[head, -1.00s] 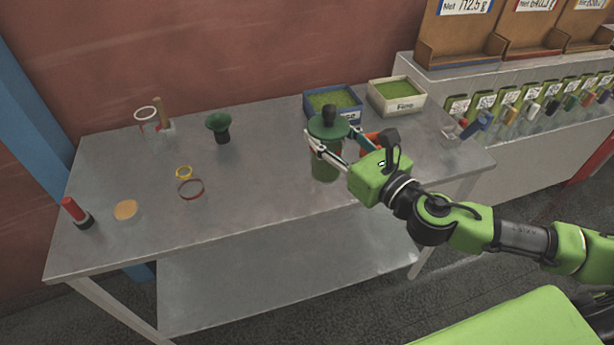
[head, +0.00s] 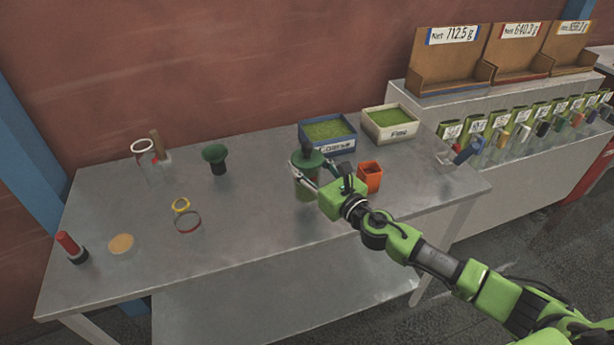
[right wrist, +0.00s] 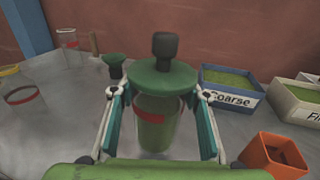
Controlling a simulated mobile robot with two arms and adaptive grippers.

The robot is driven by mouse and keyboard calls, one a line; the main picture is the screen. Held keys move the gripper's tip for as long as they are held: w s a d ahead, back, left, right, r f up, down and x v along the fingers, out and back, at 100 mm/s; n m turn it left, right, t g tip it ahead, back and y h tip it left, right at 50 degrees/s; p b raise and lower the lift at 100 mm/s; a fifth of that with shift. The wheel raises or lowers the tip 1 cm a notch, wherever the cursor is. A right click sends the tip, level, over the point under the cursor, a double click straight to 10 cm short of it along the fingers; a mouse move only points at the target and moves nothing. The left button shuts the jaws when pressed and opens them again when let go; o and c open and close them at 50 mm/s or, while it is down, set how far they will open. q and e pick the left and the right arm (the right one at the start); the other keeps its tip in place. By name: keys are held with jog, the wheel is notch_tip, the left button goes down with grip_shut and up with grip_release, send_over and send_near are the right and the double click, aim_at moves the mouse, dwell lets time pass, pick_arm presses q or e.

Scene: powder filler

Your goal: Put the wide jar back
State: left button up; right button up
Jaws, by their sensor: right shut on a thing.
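A clear jar (head: 307,190) with a red band and green powder inside stands upright at the right middle of the table; it fills the centre of the right wrist view (right wrist: 156,134). A green disc-shaped lid (right wrist: 150,78) with a dark knob sits on top of it. My right gripper (right wrist: 160,98) is shut on this jar, one finger at each side. I cannot tell whether the jar's base touches the table. My left gripper is not in view.
On the table (head: 240,235) stand a blue "Coarse" box (head: 338,147), a white "Fine" box (head: 392,133) and an orange cup (head: 369,178). The front middle is bare.

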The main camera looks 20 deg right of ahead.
jog(key=f, duration=0.1)
jog(key=f+b, duration=0.1)
jog(key=f, duration=0.1)
jog(key=shift+w+f+b, duration=0.2)
jog(key=shift+w+b, duration=0.05)
jog(key=shift+b, duration=0.05)
jog(key=shift+f, duration=0.15)
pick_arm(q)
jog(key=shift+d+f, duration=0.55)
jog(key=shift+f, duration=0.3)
pick_arm(e)
jog(key=shift+f, duration=0.1)
jog(key=o, duration=1.1)
jog(key=shift+c, duration=0.2)
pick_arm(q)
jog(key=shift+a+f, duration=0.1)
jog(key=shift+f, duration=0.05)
